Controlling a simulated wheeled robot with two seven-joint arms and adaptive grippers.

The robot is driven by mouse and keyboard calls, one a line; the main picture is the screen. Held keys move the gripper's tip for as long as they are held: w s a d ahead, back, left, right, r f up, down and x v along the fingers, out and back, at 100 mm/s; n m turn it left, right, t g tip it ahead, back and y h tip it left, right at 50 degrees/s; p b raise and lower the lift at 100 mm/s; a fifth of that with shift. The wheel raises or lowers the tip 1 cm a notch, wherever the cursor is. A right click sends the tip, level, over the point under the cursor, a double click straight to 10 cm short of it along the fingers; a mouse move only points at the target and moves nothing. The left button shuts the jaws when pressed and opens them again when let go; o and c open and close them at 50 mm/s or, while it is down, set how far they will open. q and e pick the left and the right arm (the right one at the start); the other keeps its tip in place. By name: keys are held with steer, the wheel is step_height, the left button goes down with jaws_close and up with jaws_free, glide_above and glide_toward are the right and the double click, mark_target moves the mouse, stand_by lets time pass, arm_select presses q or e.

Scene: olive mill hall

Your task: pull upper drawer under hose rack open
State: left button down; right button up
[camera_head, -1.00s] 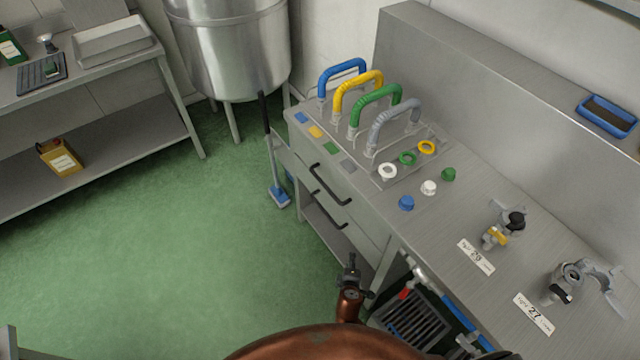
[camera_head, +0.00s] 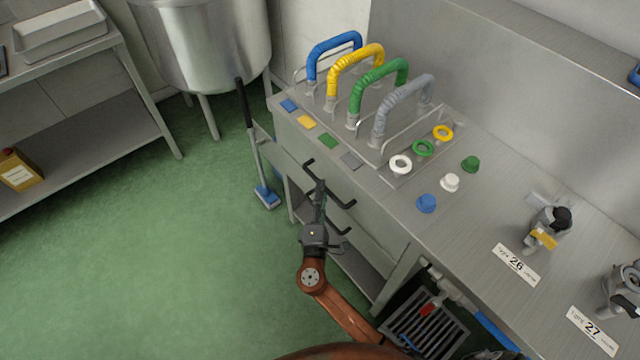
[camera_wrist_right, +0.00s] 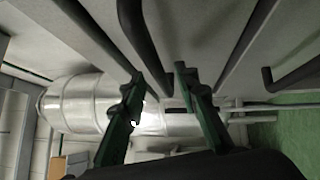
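The upper drawer (camera_head: 344,176) is in the grey cabinet below the hose rack and looks shut. Its black bar handle (camera_head: 336,197) is partly hidden behind my right gripper (camera_head: 319,187). The lower black handle (camera_head: 345,247) shows just below it. In the right wrist view my right gripper (camera_wrist_right: 158,78) has its two green-and-black fingers apart. A dark bar handle (camera_wrist_right: 145,45) appears between the fingertips; contact cannot be told. Another dark handle (camera_wrist_right: 268,78) is to the right there. The hose rack (camera_head: 372,85) carries blue, yellow, green and grey hoses. My left gripper is not in view.
Coloured caps, rings and labelled valves stand on the cabinet top (camera_head: 455,235). A blue-headed squeegee (camera_head: 266,196) stands left of the cabinet, near a steel tank (camera_head: 205,45). A dark grate (camera_head: 425,315) is below right.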

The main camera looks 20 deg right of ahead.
steer(key=shift+x, duration=1.35)
steer(key=shift+c, duration=0.4)
jaws_close()
steer(key=shift+f, duration=0.1)
